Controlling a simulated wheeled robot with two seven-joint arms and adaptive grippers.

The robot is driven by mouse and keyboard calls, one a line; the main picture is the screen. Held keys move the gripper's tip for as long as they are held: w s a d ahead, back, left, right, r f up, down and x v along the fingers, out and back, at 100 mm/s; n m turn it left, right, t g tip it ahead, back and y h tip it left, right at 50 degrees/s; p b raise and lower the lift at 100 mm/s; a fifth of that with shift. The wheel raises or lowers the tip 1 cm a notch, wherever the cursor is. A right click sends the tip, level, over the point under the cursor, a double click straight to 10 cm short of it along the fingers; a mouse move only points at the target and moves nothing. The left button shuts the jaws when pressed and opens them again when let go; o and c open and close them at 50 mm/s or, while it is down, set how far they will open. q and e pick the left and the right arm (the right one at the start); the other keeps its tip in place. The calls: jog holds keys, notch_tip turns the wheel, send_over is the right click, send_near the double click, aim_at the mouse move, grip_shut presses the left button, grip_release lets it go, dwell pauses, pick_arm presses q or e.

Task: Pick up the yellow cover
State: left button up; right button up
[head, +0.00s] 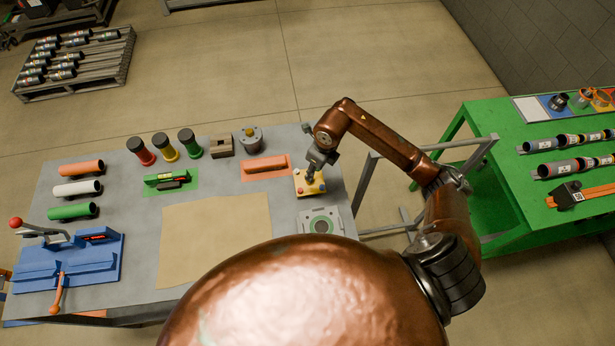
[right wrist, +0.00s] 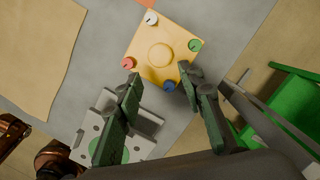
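The yellow cover (head: 304,191) is a square plate with a round raised middle and coloured knobs at its corners. It lies near the right edge of the grey table; it also shows in the right wrist view (right wrist: 150,68). My right gripper (head: 316,178) is over the cover, pointing down. In the right wrist view my right gripper (right wrist: 158,75) has its two green-grey fingers spread apart with nothing between them. The fingertips appear near the cover's near edge; I cannot tell whether they touch it. My left gripper is not in view.
A grey fixture with a green ring (head: 320,222) sits just in front of the cover. An orange block (head: 265,167) lies left of it. A brown sheet (head: 215,240) covers the table's middle. A green table (head: 510,150) stands to the right, beyond a metal frame.

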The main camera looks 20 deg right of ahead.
jog(key=shift+w+f+p, duration=0.15)
jog(key=shift+f, duration=0.45)
jog(key=shift+w+f+p, duration=0.15)
jog(key=shift+f, duration=0.4)
jog(key=shift+w+a+f, duration=0.15)
jog(key=shift+a+f, duration=0.05)
jog(key=shift+f, duration=0.15)
jog(key=f, duration=0.1)
jog(key=f+p, duration=0.1)
jog(key=w+f, duration=0.1)
jog(key=shift+w+a+f+p, duration=0.1)
jog(key=shift+a+f+p, duration=0.05)
jog(key=shift+a+p, duration=0.2)
jog(key=shift+f, duration=0.55)
jog(key=shift+c, duration=0.5)
grip_shut()
